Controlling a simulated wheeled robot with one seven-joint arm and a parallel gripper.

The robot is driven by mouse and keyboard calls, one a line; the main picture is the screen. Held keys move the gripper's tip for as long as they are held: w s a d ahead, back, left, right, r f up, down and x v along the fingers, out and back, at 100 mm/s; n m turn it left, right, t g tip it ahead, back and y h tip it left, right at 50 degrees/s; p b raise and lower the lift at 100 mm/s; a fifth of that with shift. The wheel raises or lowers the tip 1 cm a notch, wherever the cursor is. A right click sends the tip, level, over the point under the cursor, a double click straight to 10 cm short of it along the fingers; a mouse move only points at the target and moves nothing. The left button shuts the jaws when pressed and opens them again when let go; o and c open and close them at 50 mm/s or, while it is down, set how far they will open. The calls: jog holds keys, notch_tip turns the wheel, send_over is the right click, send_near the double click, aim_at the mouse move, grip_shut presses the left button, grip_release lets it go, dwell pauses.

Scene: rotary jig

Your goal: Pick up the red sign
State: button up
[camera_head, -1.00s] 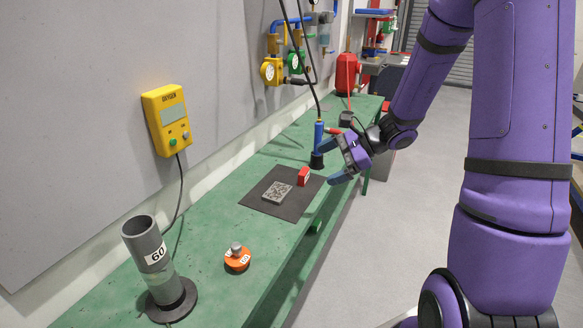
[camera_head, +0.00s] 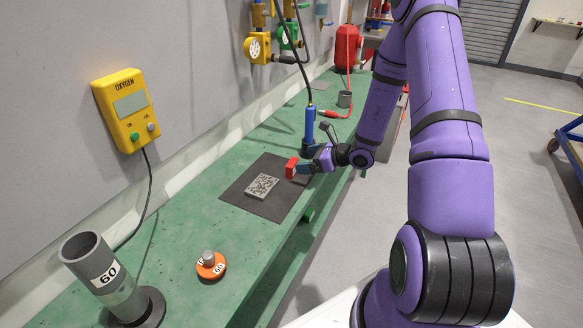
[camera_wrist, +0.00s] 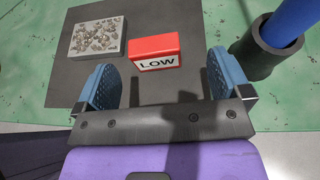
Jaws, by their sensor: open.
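The red sign (camera_head: 291,168) is a small block that stands on the dark mat (camera_head: 249,206) on the green bench. In the wrist view the red sign (camera_wrist: 155,50) shows a white label reading LOW. My gripper (camera_head: 301,168) is close to the sign from the right. In the wrist view my gripper (camera_wrist: 157,82) is open, its two blue fingers apart, and the sign lies just beyond and between the fingertip lines. Whether the fingers overlap its sides cannot be told.
A grey textured block (camera_head: 262,187) lies on the mat left of the sign. A blue cylinder in a black holder (camera_head: 309,130) stands close behind my gripper. An orange weight (camera_head: 211,266) and a grey tube marked 60 (camera_head: 101,272) stand nearer on the bench (camera_head: 178,230).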

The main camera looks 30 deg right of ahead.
aim_at(290, 161)
jog(key=x, duration=0.5)
jog(key=shift+s+a+f, duration=0.1)
jog(key=shift+a+f, duration=0.15)
jog(key=shift+a, duration=0.25)
jog(key=shift+w+a+f, duration=0.15)
jog(key=shift+w+a, duration=0.05)
jog(key=shift+w, duration=0.15)
jog(key=shift+c, duration=0.3)
jog(key=c, duration=1)
